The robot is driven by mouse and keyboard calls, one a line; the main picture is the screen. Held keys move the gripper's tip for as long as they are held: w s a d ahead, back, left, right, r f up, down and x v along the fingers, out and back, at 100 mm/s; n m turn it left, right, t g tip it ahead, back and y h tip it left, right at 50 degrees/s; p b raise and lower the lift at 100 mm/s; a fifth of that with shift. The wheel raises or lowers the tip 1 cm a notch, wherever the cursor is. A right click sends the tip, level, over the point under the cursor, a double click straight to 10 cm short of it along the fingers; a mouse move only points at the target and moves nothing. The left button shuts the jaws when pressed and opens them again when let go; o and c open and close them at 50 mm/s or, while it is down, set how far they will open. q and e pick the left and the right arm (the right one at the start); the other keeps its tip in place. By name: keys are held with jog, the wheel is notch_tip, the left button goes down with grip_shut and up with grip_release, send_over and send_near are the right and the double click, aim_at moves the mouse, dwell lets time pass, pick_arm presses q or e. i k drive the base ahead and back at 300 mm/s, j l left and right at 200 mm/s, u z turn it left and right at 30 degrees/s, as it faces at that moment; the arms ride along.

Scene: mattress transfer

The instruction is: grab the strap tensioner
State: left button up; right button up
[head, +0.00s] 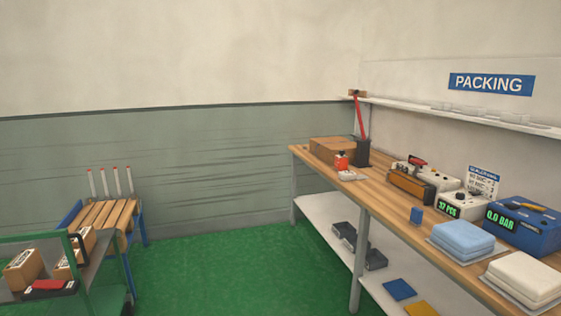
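I cannot tell for certain which item is the strap tensioner. A red-and-black tool (50,287) lies at the front of the cart at the lower left. A small red-and-dark tool (417,160) lies on top of a device on the workbench (385,200). A red long-handled tool (359,115) stands tilted in a black holder at the bench's far end. Neither of my grippers shows in the head view.
The green cart (20,238) carries cardboard boxes (22,269). A wooden-slatted blue stand (105,214) is behind it. Blue cloths (462,240), white cloths (525,275) and a blue meter box (525,222) fill the bench's near end. The green floor (225,265) between is clear.

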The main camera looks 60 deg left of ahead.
aim_at(341, 163)
jog(key=u, duration=1.4)
jog(key=i+j+u, duration=0.4)
jog(key=i, duration=0.8)
jog(key=i+j+u, duration=0.1)
jog(key=i+u, duration=0.3)
jog(key=i, duration=1.45)
jog(key=i+j+z, duration=0.15)
jog(key=i, duration=0.55)
jog(key=i+j, duration=0.1)
jog(key=i, duration=0.55)
